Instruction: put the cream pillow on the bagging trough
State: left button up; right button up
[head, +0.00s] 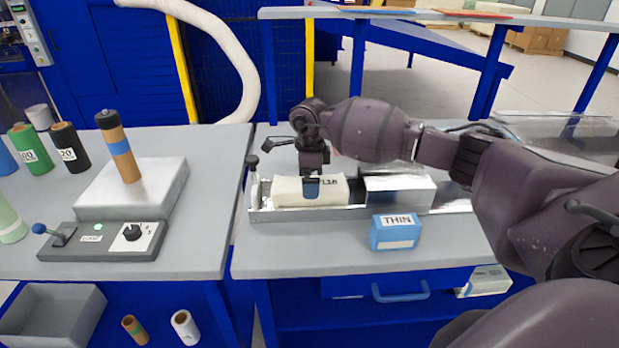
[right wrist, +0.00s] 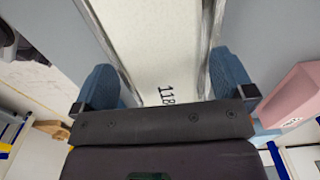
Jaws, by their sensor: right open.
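The cream pillow (head: 286,191) lies in the left part of the metal bagging trough (head: 300,214), with printed digits on it. In the right wrist view the pillow (right wrist: 150,45) runs lengthwise between the trough's metal sides. My right gripper (head: 312,186) is open above the pillow, one blue finger in front of it in the head view. In the right wrist view its two blue fingers (right wrist: 167,85) are spread on either side of the pillow, apart from each other. I cannot tell whether they touch it. My left gripper is not in view.
A white block (head: 400,186) sits in the trough right of the pillow. A blue box marked THIN (head: 396,234) stands in front. A control box (head: 100,240) and a grey block with a brown roll (head: 122,160) stand on the left table. A pink item (right wrist: 297,97) lies near the trough.

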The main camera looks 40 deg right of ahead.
notch_tip(320, 180, up, 12)
dwell(0.6)
jog(key=shift+r, duration=0.1)
dwell(0.4)
